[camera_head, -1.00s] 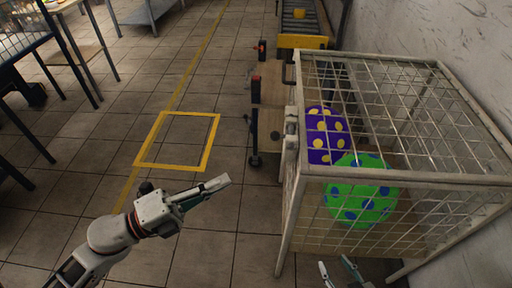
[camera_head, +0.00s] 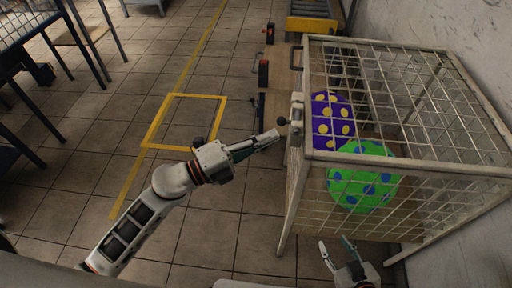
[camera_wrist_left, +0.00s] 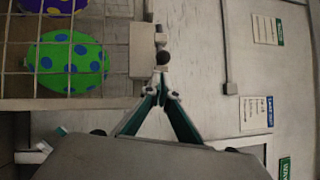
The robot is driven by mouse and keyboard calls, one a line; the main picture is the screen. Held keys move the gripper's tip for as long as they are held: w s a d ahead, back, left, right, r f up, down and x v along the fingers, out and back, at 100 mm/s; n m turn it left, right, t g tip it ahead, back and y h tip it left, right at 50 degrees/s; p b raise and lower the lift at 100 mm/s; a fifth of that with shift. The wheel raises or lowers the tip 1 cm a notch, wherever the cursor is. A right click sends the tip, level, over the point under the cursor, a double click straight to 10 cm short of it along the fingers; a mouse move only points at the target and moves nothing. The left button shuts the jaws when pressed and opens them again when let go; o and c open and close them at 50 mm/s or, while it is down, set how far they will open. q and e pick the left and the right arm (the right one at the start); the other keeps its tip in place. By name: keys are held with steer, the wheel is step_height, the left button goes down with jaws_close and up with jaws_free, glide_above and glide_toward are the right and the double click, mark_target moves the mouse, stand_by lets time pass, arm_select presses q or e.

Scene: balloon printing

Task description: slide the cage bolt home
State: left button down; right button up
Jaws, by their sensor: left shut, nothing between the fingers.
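The wire cage (camera_head: 425,168) stands at the right and holds a purple balloon with yellow spots (camera_head: 332,118) and a green one with blue spots (camera_head: 362,178). The bolt (camera_head: 296,122) is on the cage's left side, with a dark round knob (camera_head: 282,121). My left gripper (camera_head: 276,134) is shut and empty, its tips close to the knob. In the left wrist view the knob (camera_wrist_left: 163,57) lies just beyond the tips (camera_wrist_left: 161,74); I cannot tell whether they touch. My right gripper (camera_head: 335,243) is open and empty below the cage's near edge.
A yellow floor square (camera_head: 173,94) lies left of the cage. A conveyor (camera_head: 310,24) stands behind it. A wall is close along the cage's right side.

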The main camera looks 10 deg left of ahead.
arm_select(q)
steer(key=shift+w+d+r, duration=0.1)
steer(key=shift+w+r, duration=0.05)
steer(key=shift+w, duration=0.55)
steer(key=shift+w, duration=0.15)
steer(key=w, duration=0.3)
steer(key=shift+w, duration=0.25)
